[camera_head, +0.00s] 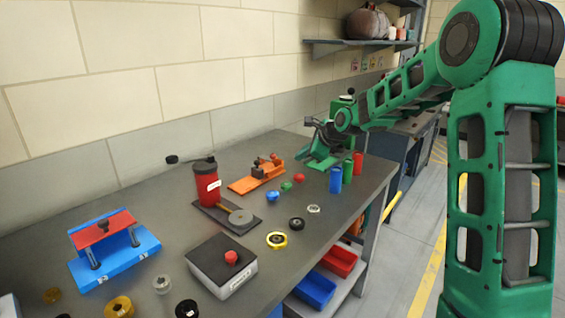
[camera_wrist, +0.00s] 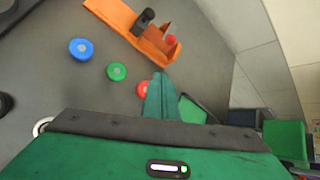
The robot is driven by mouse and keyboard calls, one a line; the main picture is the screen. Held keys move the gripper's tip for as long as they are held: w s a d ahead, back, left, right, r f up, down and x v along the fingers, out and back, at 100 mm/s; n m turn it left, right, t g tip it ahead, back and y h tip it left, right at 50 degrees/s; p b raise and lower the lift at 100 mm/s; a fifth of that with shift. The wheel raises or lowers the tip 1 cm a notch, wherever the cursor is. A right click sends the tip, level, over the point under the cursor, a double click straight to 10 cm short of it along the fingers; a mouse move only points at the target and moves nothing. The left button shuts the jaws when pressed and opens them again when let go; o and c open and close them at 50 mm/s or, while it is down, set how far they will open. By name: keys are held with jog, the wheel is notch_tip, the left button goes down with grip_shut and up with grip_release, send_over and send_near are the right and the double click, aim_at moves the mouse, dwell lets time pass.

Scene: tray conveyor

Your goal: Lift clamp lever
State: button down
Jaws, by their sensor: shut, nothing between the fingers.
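Orange clamp fixture (camera_head: 257,178) lies on the bench near the wall, with dark and red parts on its base. It also shows at the top of the wrist view (camera_wrist: 125,22), with a dark upright part (camera_wrist: 144,20) that may be its lever. A green-based fixture (camera_head: 322,160) stands farther back, partly covered by my arm's end. I cannot tell for sure which part is the clamp lever. My gripper (camera_wrist: 160,78) has its green fingers together and empty; in the wrist view they reach toward the orange fixture, apart from it in the picture, and partly cover a red knob (camera_wrist: 142,90).
Blue (camera_head: 272,196), green (camera_head: 286,187) and red (camera_head: 299,178) knobs sit right of the orange fixture. Blue (camera_head: 335,180), green and red cylinders stand near the bench's right edge. A red bottle (camera_head: 206,182), a blue fixture (camera_head: 140,250) and a grey box (camera_head: 220,262) stand toward the front.

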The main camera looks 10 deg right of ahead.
jog(key=shift+w+a+r+m+t+y, duration=0.15)
jog(key=shift+w+a+m, duration=0.25)
jog(key=shift+w, duration=0.25)
jog(key=shift+w+a+f+m+t+y, duration=0.15)
jog(key=shift+w+a+m, duration=0.2)
jog(key=shift+w, duration=0.25)
jog(key=shift+w, duration=0.1)
jog(key=x, duration=0.9)
jog(key=shift+w+a+f, duration=0.15)
jog(key=shift+w+f, duration=0.1)
jog(key=shift+r, duration=0.15)
jog(key=shift+w+r, duration=0.1)
jog(key=shift+r, duration=0.1)
